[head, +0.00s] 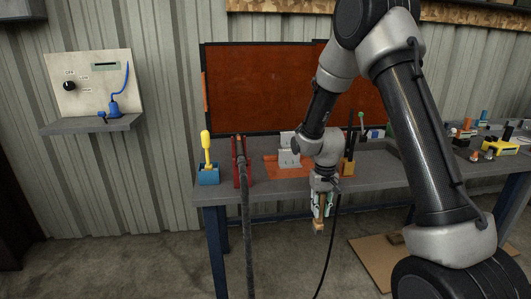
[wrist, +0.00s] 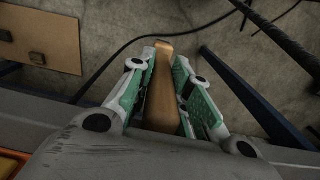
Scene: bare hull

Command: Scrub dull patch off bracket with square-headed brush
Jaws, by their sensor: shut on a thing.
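My gripper (head: 322,203) is shut on a wooden-handled brush (head: 319,226) and holds it in front of the bench, below the level of its top. The brush hangs down, with a small blocky end lowest. In the wrist view the brown handle (wrist: 161,88) lies between the green pads of my gripper (wrist: 163,75); its bristles are not visible there. A grey metal bracket (head: 288,158) stands on an orange mat (head: 270,168) on the bench, left of my wrist and apart from the brush. The dull patch cannot be made out at this size.
The bench (head: 225,190) carries a blue holder (head: 208,176) with a yellow-handled tool, a red stand (head: 240,165) and a wooden block (head: 347,167) with dark tools. A wall panel with a shelf (head: 90,125) is at left. A brown board (head: 372,262) lies on the floor; dark cables hang nearby.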

